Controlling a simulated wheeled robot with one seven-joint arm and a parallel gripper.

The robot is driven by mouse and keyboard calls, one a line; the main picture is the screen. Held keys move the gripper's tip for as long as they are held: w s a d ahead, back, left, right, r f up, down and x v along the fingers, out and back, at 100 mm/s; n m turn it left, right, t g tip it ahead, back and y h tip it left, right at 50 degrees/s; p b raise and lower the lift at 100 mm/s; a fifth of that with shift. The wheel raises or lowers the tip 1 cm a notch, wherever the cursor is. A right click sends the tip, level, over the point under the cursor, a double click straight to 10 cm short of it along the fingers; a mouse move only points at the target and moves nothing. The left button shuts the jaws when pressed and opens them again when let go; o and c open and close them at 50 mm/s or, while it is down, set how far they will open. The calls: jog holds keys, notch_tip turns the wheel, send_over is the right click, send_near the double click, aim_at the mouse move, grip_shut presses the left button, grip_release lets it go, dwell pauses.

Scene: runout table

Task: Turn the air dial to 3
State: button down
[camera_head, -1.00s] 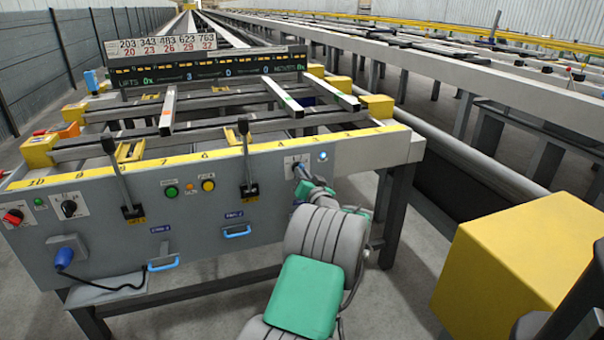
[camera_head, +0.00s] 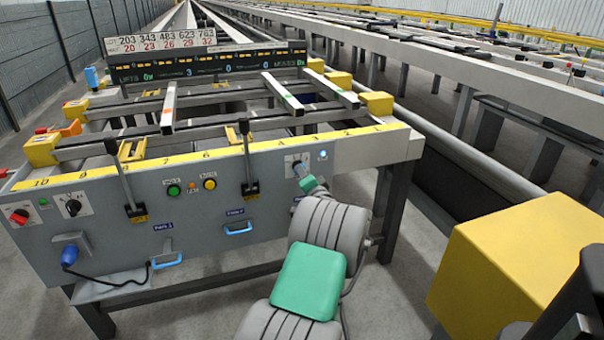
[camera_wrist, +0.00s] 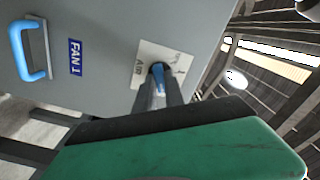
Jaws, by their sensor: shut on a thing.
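The air dial (camera_wrist: 158,72) is a dark round knob with a blue pointer on a white plate (camera_wrist: 146,54) marked AIR. In the wrist view the picture is turned sideways. My gripper (camera_wrist: 160,88) is shut on the dial, its fingers covering much of it. The plate's scale marks are too small to read, so I cannot tell the number the pointer is at. In the head view my gripper (camera_head: 305,178) reaches the white dial plate (camera_head: 290,163) at the right end of the grey panel, and my arm hides the area below.
A lit white button (camera_head: 323,155) sits just right of the dial plate. A lever (camera_head: 247,160) stands to its left, with a blue handle (camera_head: 238,229) below. Another dial (camera_head: 73,207) is at the panel's far left. A yellow block (camera_head: 520,265) stands at the right front.

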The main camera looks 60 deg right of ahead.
jog(key=shift+r, duration=0.15)
jog(key=c, duration=1.4)
grip_release()
jog(key=shift+c, duration=0.2)
jog(key=p+v, duration=0.1)
jog(key=v, duration=0.6)
jog(key=shift+s+a, duration=0.25)
jog(key=shift+a, duration=0.05)
